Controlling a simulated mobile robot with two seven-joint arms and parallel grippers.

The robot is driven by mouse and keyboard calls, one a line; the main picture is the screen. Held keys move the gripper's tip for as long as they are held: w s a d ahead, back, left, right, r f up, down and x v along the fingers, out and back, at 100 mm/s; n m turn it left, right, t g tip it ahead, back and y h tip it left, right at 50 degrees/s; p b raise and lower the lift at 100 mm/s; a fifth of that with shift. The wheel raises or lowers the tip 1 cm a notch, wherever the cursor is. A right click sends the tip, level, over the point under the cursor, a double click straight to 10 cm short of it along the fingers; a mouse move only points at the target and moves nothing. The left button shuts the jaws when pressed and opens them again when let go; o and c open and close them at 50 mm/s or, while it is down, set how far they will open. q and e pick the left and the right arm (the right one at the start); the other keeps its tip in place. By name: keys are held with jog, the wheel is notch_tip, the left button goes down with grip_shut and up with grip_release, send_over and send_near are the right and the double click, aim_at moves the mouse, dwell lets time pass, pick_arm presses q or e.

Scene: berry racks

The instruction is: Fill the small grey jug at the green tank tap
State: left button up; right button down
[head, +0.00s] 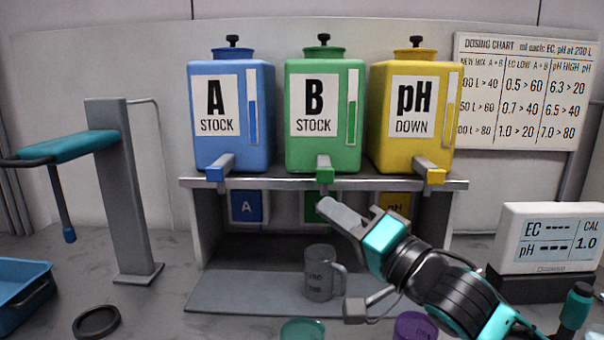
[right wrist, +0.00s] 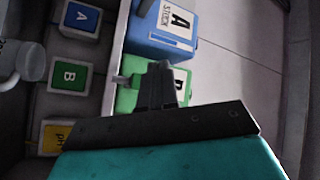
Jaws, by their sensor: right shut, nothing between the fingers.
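The green tank (head: 323,150), marked B STOCK, stands in the middle of the shelf. Its green tap (head: 325,174) sticks out over the shelf edge; I see no stream below it. The small grey jug (head: 319,282) stands upright on the grey tray under the shelf, roughly below this tap, handle to the right. My right gripper (head: 326,209) is shut and empty, above the jug and just below the tap in the head view. In the right wrist view its fingers (right wrist: 160,75) show in front of the green tank (right wrist: 150,95). My left gripper is out of view.
A blue tank (head: 228,150) stands left of the green one and a yellow tank (head: 410,150) right. Cups (head: 303,330) stand at the front edge. A meter (head: 548,237) is at the right, a grey stand (head: 125,200) at the left. A black lid (head: 96,321) lies front left.

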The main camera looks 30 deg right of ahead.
aim_at(325, 175)
jog(key=shift+a+r, duration=0.1)
jog(key=shift+r, duration=0.3)
jog(key=w+d, duration=0.4)
jog(key=w, duration=0.3)
jog(key=shift+w+d, duration=0.3)
dwell(0.3)
dwell(1.4)
jog(key=shift+p, duration=0.35)
